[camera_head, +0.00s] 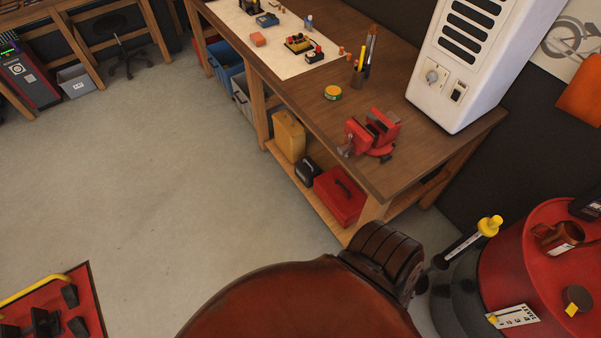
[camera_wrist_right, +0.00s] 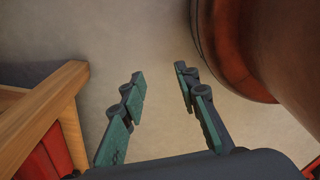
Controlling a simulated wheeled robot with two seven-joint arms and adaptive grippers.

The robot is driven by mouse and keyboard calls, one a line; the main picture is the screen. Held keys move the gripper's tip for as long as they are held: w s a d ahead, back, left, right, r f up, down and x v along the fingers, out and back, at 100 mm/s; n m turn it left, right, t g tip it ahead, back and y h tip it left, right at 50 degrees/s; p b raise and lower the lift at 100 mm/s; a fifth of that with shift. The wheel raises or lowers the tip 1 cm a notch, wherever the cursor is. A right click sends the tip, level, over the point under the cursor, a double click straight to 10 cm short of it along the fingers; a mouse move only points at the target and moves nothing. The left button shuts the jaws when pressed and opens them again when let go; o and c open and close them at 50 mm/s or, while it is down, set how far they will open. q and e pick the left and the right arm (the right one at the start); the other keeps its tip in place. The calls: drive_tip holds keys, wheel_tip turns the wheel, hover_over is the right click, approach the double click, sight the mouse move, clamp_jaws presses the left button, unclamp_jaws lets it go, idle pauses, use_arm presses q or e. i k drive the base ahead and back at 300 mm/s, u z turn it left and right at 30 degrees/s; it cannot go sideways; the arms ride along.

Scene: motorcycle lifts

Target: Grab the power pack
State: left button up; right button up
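I cannot tell for certain which thing is the power pack. A small black case (camera_head: 307,170) on the bench's lower shelf may be it. It stands between a yellow can (camera_head: 289,135) and a red toolbox (camera_head: 340,196). My right gripper (camera_wrist_right: 159,76) shows in the right wrist view, its fingers apart with only bare floor between them. It is open and empty, to the right of a wooden frame (camera_wrist_right: 45,112) with a red surface behind it. Neither gripper shows in the head view.
The workbench (camera_head: 310,95) carries a red vise (camera_head: 372,134), a white machine (camera_head: 470,60) and small parts. A large red-brown rounded body (camera_head: 300,305) fills the bottom centre. A red drum (camera_head: 520,262) with tools stands at right. The floor (camera_head: 170,190) left of the bench is clear.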

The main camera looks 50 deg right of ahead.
sight(306, 169)
drive_tip(key=z, duration=0.05)
drive_tip(key=i, duration=1.75)
drive_tip(key=z, duration=0.85)
drive_tip(key=i, duration=1.1)
drive_tip(key=z, duration=1.65)
drive_tip(key=i, duration=0.6)
drive_tip(key=z, duration=0.5)
